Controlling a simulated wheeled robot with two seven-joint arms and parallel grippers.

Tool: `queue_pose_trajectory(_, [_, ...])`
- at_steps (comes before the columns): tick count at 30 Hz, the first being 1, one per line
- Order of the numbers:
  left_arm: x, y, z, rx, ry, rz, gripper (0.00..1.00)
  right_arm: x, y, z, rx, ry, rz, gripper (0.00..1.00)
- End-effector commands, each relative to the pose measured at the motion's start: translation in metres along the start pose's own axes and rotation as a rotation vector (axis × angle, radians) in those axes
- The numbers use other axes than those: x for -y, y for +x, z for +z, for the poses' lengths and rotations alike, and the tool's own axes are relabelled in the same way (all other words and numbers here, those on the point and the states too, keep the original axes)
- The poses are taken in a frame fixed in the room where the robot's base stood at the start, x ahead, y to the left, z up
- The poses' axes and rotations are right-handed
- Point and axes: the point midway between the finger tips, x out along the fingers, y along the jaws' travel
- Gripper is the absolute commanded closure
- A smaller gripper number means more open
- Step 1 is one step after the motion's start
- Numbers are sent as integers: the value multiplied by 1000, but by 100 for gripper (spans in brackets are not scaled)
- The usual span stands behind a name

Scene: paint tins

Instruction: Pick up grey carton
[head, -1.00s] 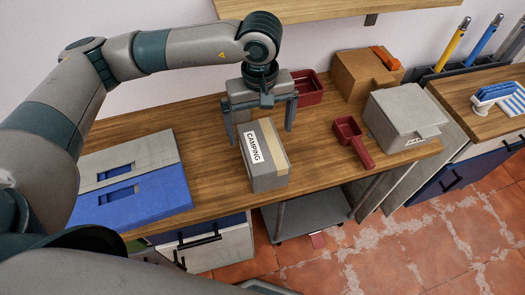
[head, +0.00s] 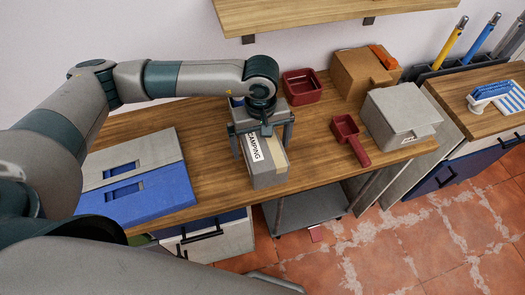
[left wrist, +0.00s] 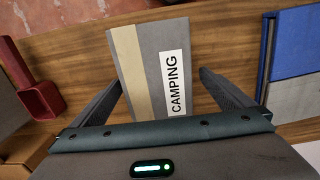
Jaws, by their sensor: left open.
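The grey carton (head: 267,170) stands on the wooden workbench near its front edge. It has a tan stripe and a white label reading CAMPING. My left gripper (head: 262,150) is open above the carton's far part, with its fingers on either side and partly hiding the top. In the left wrist view the carton (left wrist: 145,62) lies between the two open fingers (left wrist: 162,92), with gaps visible on both sides. I do not see my right gripper.
A blue and grey case (head: 150,193) lies left of the carton. Right of it are a red scoop (head: 348,135), a grey lidded box (head: 402,117) and a cardboard box (head: 362,75). A red tray (head: 301,86) stands behind. A shelf (head: 300,14) hangs above.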

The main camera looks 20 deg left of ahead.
Motion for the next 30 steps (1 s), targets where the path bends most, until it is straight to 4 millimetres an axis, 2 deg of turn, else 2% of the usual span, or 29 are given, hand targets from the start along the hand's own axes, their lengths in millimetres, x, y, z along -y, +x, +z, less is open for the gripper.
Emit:
queue_pose_trajectory(8, [-4, 22, -1, 3, -1, -4, 0, -1, -25, -2, 1, -1, 1, 69])
queue_pose_trajectory(15, [-4, 46, -2, 1, 0, -2, 0, -1, -32, -2, 2, -1, 1, 69])
queue_pose_trajectory(29, [-4, 48, -2, 0, 1, -1, 0, -1, -31, -2, 2, -1, 1, 69])
queue_pose_trajectory(30, [-4, 48, -2, 0, 1, -1, 2, -1, -31, -2, 2, -1, 1, 69])
